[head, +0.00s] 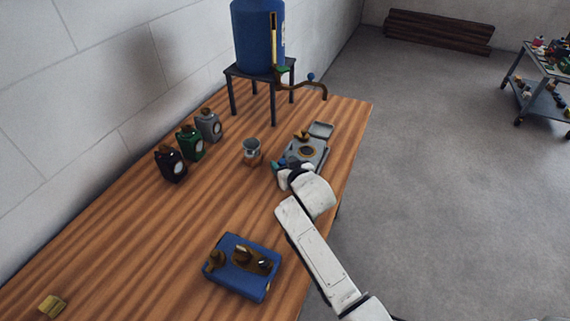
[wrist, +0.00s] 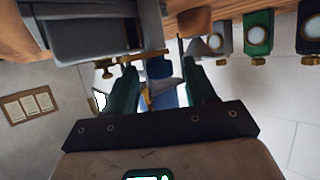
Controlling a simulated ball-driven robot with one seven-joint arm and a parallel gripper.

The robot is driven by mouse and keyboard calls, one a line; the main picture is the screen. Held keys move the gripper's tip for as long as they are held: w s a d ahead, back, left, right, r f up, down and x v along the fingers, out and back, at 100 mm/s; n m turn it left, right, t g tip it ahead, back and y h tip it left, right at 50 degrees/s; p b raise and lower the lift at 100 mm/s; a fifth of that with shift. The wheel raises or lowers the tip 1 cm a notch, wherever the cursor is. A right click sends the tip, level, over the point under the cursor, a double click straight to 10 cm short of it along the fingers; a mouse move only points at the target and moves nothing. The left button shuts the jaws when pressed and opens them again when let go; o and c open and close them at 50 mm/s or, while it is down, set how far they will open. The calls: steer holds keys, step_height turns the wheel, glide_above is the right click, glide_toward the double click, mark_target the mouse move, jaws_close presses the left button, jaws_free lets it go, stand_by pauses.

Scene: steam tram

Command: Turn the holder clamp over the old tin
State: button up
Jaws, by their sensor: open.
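A grey metal holder (head: 307,150) stands near the table's right edge, with a dark ring on its top and a flat grey lid or plate beside it. A small brass piece (head: 302,134), perhaps the clamp, sits at its back. In the wrist view, a brass bar (wrist: 128,66) shows against the grey holder (wrist: 95,38), close to one fingertip; I cannot tell whether they touch. No tin is clearly seen in the holder. My gripper (head: 281,171) is at the holder's near left side; in the wrist view its green fingers (wrist: 160,68) are apart, with nothing clearly gripped.
Black (head: 171,165), green (head: 190,144) and grey (head: 208,126) canisters line the wall side. A blue tank (head: 258,38) stands behind, a blue box (head: 241,268) in front. The table's middle is clear.

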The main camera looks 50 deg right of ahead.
jaws_close()
stand_by(0.5)
